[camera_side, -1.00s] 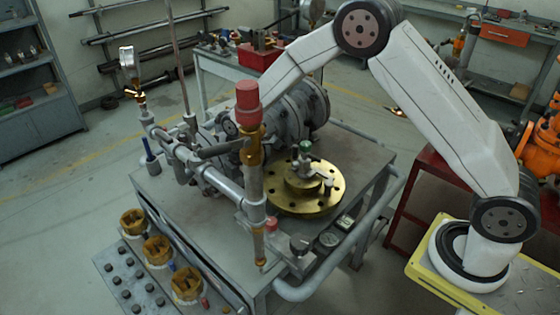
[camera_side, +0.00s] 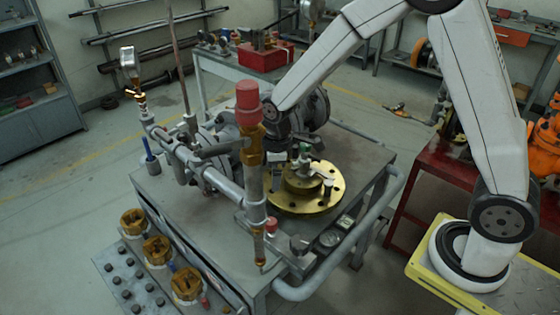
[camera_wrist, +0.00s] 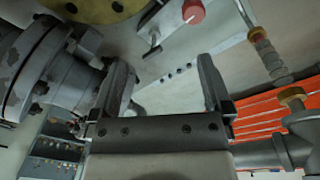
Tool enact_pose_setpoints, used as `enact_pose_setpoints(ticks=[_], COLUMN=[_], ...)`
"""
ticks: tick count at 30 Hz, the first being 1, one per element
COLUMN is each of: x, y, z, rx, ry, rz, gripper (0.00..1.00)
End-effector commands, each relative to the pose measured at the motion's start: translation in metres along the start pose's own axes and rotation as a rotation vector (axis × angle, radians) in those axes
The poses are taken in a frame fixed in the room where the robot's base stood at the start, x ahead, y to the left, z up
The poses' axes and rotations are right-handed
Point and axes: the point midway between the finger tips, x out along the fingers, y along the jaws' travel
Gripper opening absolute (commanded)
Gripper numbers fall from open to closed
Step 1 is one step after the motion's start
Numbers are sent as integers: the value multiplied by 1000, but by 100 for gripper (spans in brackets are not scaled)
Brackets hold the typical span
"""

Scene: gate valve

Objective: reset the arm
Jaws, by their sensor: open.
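My gripper (camera_wrist: 166,75) shows in the wrist view with its two dark fingers wide apart and nothing between them. In the side view my arm reaches down from the upper right, and its wrist end is beside the red-capped upright pipe (camera_side: 249,108). The fingers are hard to make out there, partly behind the pipework. The flange's edge also shows at the top of the wrist view (camera_wrist: 88,8).
Grey flanged pipework (camera_wrist: 45,75) is close at the left in the wrist view. A red knob (camera_wrist: 193,12) and a slim pipe (camera_wrist: 268,55) are beyond the fingers. A bent tube rail (camera_side: 350,240) edges the bench. Open floor (camera_side: 70,190) lies to its left.

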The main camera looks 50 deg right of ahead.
Motion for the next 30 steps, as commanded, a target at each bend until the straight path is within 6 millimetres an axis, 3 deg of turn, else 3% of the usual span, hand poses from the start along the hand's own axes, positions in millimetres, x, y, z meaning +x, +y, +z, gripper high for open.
enact_pose_setpoints(ticks=[9,18,30], x=[-33,-47,-48], y=[-37,-74,-85], z=[59,104,117], rx=[446,807,917], ry=[56,112,129], rz=[47,70,73], gripper=[100,100,100])
